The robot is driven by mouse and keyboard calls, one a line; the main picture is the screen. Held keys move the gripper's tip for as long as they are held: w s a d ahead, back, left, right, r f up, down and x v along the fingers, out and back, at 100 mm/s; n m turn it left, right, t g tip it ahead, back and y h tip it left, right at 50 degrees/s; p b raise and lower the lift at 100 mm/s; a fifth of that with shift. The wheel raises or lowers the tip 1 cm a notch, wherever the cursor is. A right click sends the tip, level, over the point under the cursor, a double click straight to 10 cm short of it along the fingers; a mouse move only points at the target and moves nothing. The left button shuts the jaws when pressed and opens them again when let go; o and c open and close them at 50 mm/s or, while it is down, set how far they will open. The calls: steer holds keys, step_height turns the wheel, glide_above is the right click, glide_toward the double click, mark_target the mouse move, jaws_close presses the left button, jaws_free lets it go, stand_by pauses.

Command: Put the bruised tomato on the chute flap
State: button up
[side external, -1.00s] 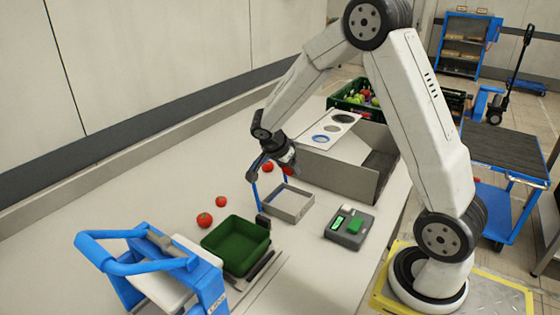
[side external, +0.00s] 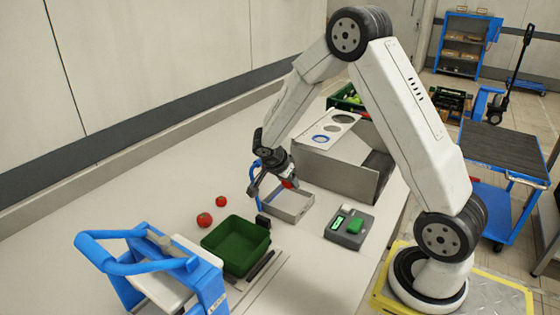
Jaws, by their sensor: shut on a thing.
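My gripper (side external: 287,180) is shut on a red tomato (side external: 290,184), partly covered by the jaws. It holds the tomato over or beside the far side of a shallow grey open tray (side external: 300,214); I cannot tell the exact height. Any bruise is too small to make out. Two other red tomatoes, a nearer one (side external: 204,220) and a smaller-looking one (side external: 221,202), lie on the white worktop to the left. I cannot tell for certain which part is the chute flap.
A green bin (side external: 238,262) stands in front of the tray. A blue upright (side external: 254,172) stands close to my gripper. A grey scale-like device (side external: 349,230) is to the right. A grey box with a holed white panel (side external: 328,131) stands behind.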

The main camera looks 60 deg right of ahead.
mark_target(291, 201)
steer(key=shift+f, duration=2.7)
steer(key=o, duration=1.3)
steer(key=shift+r, duration=0.15)
steer(key=shift+r, duration=3.3)
